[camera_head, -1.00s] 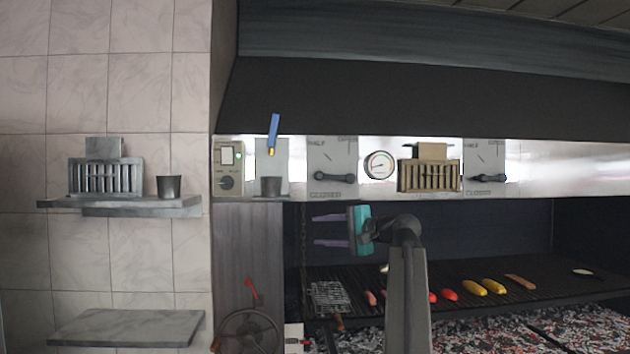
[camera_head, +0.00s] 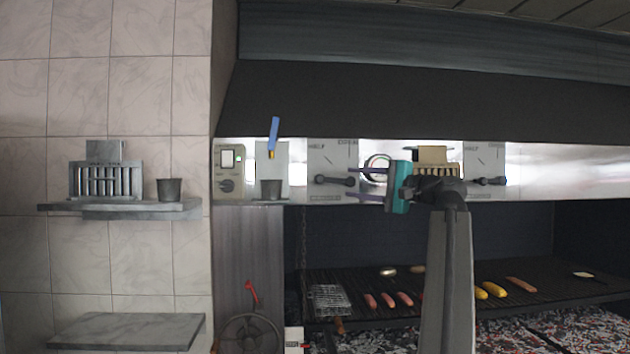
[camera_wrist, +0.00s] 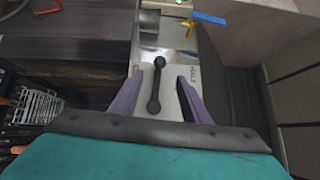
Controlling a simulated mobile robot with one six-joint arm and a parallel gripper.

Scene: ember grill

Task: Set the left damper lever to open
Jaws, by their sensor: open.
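The left damper lever (camera_head: 332,181) is a black bar with rounded ends, lying about level on a grey plate (camera_head: 325,158). The plate has HALF at upper left, OPEN at upper right and a lower label now hard to read. My gripper (camera_head: 347,183) is open, its purple fingers pointing left at the lever's right end. In the wrist view, the lever (camera_wrist: 155,86) lies between the spread fingers (camera_wrist: 160,78), with a gap visible on both sides. Contact with the lever is not visible.
A round gauge (camera_head: 376,168) sits just right of the plate, partly behind my gripper. A second damper lever (camera_head: 488,181) is farther right. A blue-handled item (camera_head: 273,133) and a dark cup (camera_head: 271,188) are to the left. The grill (camera_head: 365,280) with food lies below.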

